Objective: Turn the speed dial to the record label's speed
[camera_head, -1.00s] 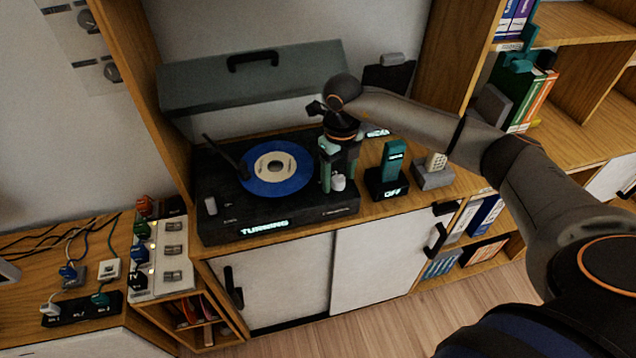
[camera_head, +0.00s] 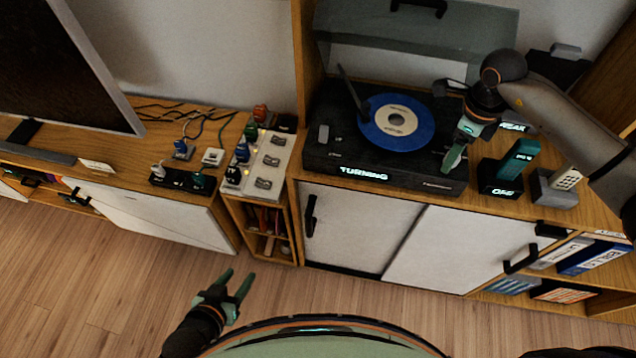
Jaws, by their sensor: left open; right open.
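The black turntable (camera_head: 325,160) stands on the wooden cabinet with its lid raised. A blue record (camera_head: 372,135) lies on it with a cream label (camera_head: 385,119); the label's print is too small to read. The front edge shows a lit sign reading "TURNING" (camera_head: 363,174). My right gripper (camera_head: 452,158) is over the turntable's right front corner, fingers pointing down. It is open, though its finger gap is hard to see. The speed dial cannot be made out; the gripper appears to cover that area. My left gripper (camera_head: 239,274) is open and empty, low over the floor.
Right of the turntable stand a teal device on a black base with a lit sign (camera_head: 503,191) and a grey holder (camera_head: 550,190). Left are a switch panel (camera_head: 262,165) with coloured plugs, a power strip (camera_head: 182,180), cables and a television (camera_head: 60,65). The floor in front is clear.

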